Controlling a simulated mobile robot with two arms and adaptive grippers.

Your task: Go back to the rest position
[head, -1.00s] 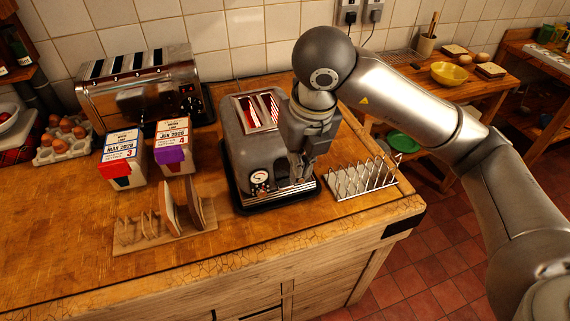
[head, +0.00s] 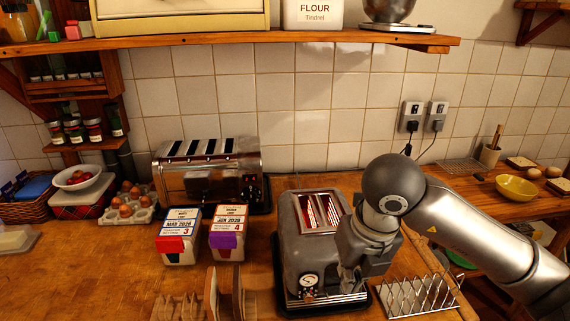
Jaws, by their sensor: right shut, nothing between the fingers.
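My right gripper (head: 358,286) comes in from the right and points down at the front right of the grey two-slot toaster (head: 303,247). Its fingers are shut and hold nothing; I cannot tell whether they touch the toaster. The toaster stands on a dark tray, and its slots glow red. My left gripper is not in view.
A chrome four-slot toaster (head: 211,176) stands behind two labelled cartons (head: 180,238). A wooden rack (head: 178,307) with bread slices is at the front. A wire rack (head: 421,297) stands right of my gripper. A shelf (head: 240,44) hangs above.

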